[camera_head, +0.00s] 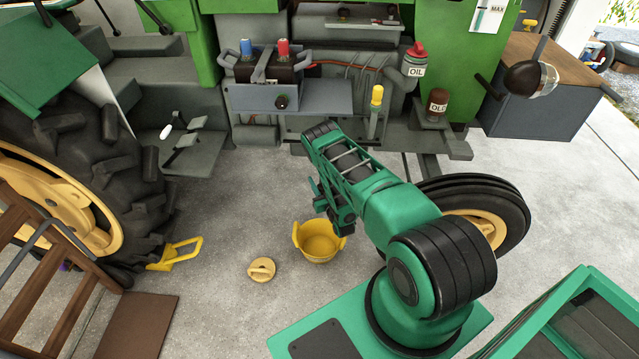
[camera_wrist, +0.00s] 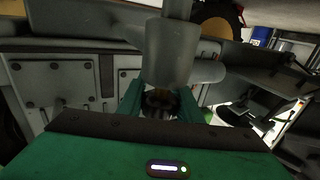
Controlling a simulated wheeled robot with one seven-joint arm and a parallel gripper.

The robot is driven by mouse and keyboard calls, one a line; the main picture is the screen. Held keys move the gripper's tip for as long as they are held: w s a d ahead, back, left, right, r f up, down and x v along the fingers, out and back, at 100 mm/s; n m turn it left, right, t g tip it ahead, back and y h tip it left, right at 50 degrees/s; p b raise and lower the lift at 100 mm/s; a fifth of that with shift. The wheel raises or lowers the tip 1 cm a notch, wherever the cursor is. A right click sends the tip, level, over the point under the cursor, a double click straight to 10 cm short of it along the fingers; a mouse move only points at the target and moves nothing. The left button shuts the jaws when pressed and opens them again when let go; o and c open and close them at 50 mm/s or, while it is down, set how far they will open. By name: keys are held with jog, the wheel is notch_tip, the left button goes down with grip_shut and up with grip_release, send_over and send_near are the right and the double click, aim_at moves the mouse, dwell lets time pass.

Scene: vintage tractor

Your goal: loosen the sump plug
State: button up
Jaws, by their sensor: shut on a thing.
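In the wrist view my gripper (camera_wrist: 160,106) has its two green fingers closed on a dark, round piece, which looks like the sump plug (camera_wrist: 160,101). The plug sits just below a grey cylindrical part (camera_wrist: 173,52) in the picture, and the fingers cover its sides. I cannot tell whether it has turned. In the head view my arm reaches toward the tractor's lower side, and the fingertips and plug are hidden there. A yellow two-handled bucket (camera_head: 320,243) stands on the floor beside my wrist.
A round yellow lid (camera_head: 262,269) lies on the concrete left of the bucket. The tractor's front wheel (camera_head: 478,212) is close to the right of my arm, and its large rear wheel (camera_head: 118,165) stands left. An oil can (camera_head: 414,62) and a dark jar (camera_head: 437,104) sit above.

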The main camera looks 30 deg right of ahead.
jog(key=shift+s+a+f+n+g+y, duration=0.15)
jog(key=shift+a+n+g+y, duration=0.4)
jog(key=shift+n+y, duration=1.3)
jog(key=shift+s+a+n+g+y, duration=0.35)
jog(key=shift+n+y, duration=0.75)
jog(key=shift+y, duration=1.45)
jog(key=shift+s+a+f+n+g+y, duration=0.1)
jog(key=shift+a+n+g+y, duration=0.55)
jog(key=shift+n+y, duration=1.2)
jog(key=shift+d+g+y, duration=0.1)
jog(key=shift+g+y, duration=0.25)
jog(key=shift+y, duration=0.4)
jog(key=o, duration=1)
jog(key=shift+o, duration=0.2)
jog(key=shift+r, duration=0.1)
jog(key=shift+w, duration=0.1)
